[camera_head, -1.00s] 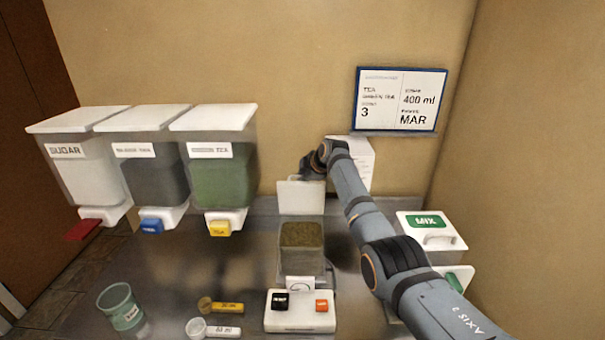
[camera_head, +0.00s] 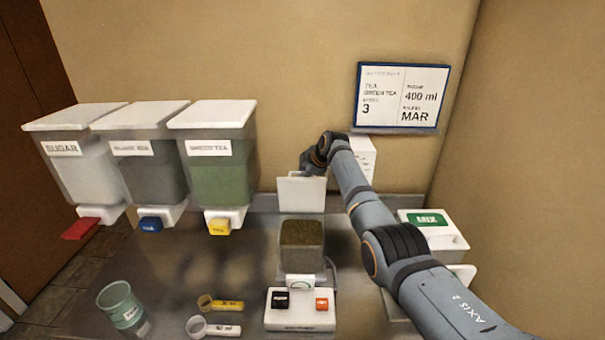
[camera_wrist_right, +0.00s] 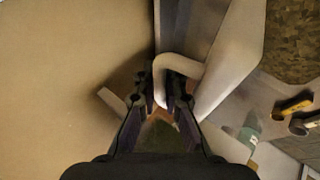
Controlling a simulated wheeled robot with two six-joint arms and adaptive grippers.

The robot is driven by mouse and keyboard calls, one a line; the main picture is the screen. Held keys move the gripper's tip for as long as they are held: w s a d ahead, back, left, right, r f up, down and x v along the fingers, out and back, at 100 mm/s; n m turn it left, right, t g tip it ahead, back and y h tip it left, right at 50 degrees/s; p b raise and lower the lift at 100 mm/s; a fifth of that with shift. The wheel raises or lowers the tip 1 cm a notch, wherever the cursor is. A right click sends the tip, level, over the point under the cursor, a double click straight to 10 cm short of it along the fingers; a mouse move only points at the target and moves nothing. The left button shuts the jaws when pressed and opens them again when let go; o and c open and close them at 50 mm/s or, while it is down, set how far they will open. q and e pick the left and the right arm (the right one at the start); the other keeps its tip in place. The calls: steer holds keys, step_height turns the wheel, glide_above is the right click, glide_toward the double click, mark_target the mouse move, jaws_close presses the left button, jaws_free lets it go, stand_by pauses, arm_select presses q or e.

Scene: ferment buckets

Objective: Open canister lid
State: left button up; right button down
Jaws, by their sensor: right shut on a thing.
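The canister (camera_head: 302,240), a clear box with brown-green leaf matter, stands on the counter in the middle of the head view. Its white lid (camera_head: 301,193) is raised and stands nearly upright at the canister's back edge. My right gripper (camera_head: 309,168) is at the lid's top edge, behind it, with the fingers mostly hidden in the head view. In the right wrist view my right gripper (camera_wrist_right: 163,98) is shut on the lid's white curved handle (camera_wrist_right: 178,65). The leaf matter shows at the upper right there. My left gripper is not in view.
A white scale (camera_head: 299,322) stands in front of the canister. Sugar, dark and green tea dispensers (camera_head: 222,170) hang at the left. A white MIX box (camera_head: 447,240) stands right, beside my arm.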

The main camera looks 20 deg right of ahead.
steer(key=shift+w+d+r, duration=0.3)
steer(key=shift+d+r, duration=0.05)
steer(key=shift+r, duration=0.3)
steer(key=c, duration=1.7)
jaws_free()
steer(key=shift+f, duration=0.15)
